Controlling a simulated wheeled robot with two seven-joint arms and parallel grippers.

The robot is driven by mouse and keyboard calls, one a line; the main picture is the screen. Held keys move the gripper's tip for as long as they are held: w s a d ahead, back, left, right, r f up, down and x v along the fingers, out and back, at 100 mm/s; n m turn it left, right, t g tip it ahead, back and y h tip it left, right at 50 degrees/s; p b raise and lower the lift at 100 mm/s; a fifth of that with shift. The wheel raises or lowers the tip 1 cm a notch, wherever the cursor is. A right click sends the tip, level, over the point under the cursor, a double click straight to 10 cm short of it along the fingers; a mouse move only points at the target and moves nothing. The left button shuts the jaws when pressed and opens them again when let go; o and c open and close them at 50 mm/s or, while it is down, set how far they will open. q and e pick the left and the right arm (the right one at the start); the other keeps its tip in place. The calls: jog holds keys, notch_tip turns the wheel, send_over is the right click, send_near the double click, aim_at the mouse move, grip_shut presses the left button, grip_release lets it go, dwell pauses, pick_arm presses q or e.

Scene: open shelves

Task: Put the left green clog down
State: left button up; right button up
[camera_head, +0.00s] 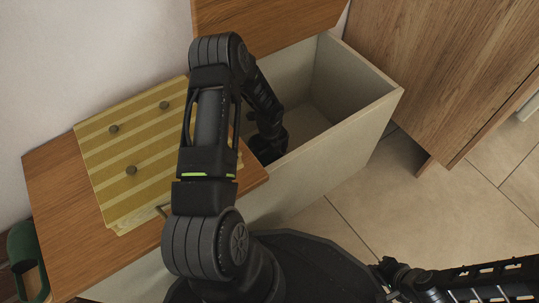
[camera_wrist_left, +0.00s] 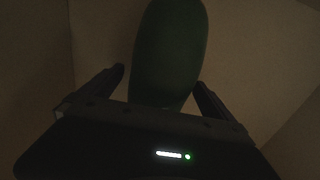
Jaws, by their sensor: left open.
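A dark green clog (camera_wrist_left: 170,50) lies inside the pale storage compartment of the bench (camera_head: 335,150), seen in the dim left wrist view. My left gripper (camera_wrist_left: 160,78) is open, with one finger on each side of the clog's near end. I cannot tell whether the fingers touch it. In the head view my left arm reaches down into the compartment, and its gripper and this clog are hidden. Another green clog (camera_head: 20,245) with a tan inside shows at the far left. My right gripper is not in view.
The compartment's wooden lid (camera_head: 265,22) stands raised at the back. A wooden cabinet (camera_head: 450,65) stands at the right, with open tiled floor (camera_head: 400,200) in front.

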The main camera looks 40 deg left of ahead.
pick_arm(q)
notch_tip(320, 180, up, 12)
jog(key=p, duration=0.5)
jog(key=shift+r, duration=0.1)
dwell(0.4)
